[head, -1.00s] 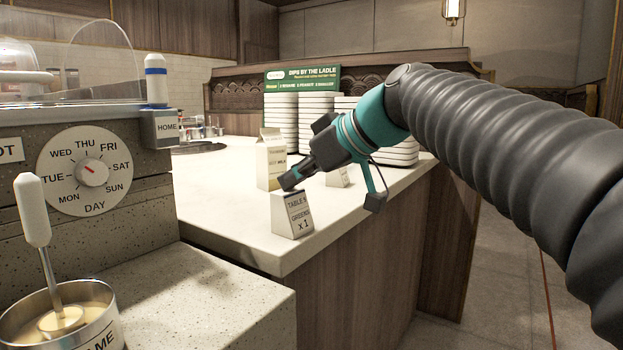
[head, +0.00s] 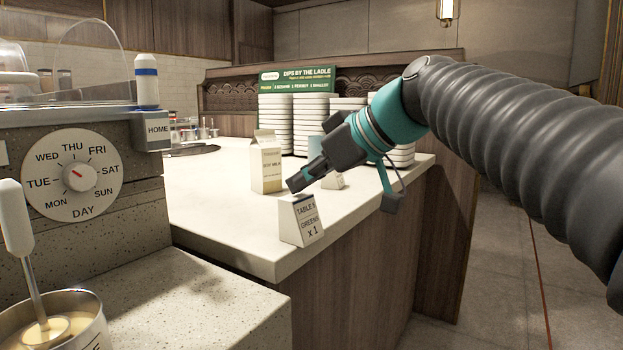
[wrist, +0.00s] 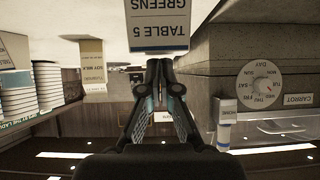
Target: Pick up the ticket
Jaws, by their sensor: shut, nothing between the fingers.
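The ticket (head: 301,221) is a small white folded card reading TABLE 5, GREENS x 1. It stands upright on the pale counter near its front edge. In the wrist view the ticket (wrist: 160,27) appears upside down at the top centre, just beyond the fingertips. My gripper (head: 296,183) is shut and empty, pointing down and left with its tips close by the ticket's top edge. I cannot tell whether they touch. In the wrist view my gripper (wrist: 161,65) shows its two fingers together.
A milk carton (head: 266,165) stands behind the ticket, and a second small card (head: 333,181) sits behind my gripper. Stacked white plates (head: 277,125) and a green sign (head: 299,80) are further back. A stone unit with a day dial (head: 75,176) is on the left.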

